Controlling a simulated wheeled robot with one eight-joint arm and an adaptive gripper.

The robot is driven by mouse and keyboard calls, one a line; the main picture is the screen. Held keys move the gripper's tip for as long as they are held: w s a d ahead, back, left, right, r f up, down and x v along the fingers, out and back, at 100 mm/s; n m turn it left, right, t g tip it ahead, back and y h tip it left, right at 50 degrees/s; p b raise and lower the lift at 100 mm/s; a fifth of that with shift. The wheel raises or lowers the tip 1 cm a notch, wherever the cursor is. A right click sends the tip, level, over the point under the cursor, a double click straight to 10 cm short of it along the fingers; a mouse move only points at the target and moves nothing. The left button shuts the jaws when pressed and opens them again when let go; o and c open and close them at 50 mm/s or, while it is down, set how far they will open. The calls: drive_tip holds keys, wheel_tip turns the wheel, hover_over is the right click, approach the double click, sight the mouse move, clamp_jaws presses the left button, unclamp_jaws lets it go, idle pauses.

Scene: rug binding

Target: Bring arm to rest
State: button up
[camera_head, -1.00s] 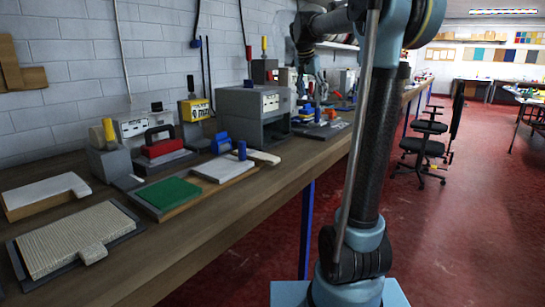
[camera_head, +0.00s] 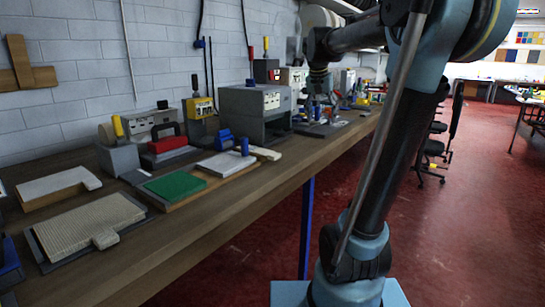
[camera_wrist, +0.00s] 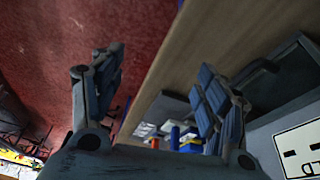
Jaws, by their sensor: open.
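My gripper (camera_wrist: 158,85) shows in the wrist view with its two dark blue-grey fingers wide apart. Nothing is between the fingers. The wooden bench edge and several blurred small things lie beyond them. In the head view my arm rises at the right and bends over toward the bench. My gripper hangs near the far part of the bench there, small and dark, and its fingers are hard to make out.
The long wooden bench (camera_head: 215,205) runs along the wall. It carries a green pad (camera_head: 174,186), a ribbed beige mat (camera_head: 85,228), a red-topped block (camera_head: 165,146) and a grey machine (camera_head: 255,112). A black chair (camera_head: 432,150) stands on the open red floor (camera_head: 460,240).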

drive_tip(key=s+f+n+g+y, duration=0.1)
drive_tip(key=s+f+n, duration=0.4)
drive_tip(key=s+f, duration=2.3)
drive_tip(key=shift+s+d+f+y, duration=0.15)
drive_tip(key=shift+s+d+y, duration=0.15)
drive_tip(key=shift+s+y, duration=0.25)
drive_tip(key=shift+w+f, duration=0.2)
drive_tip(key=shift+w, duration=0.2)
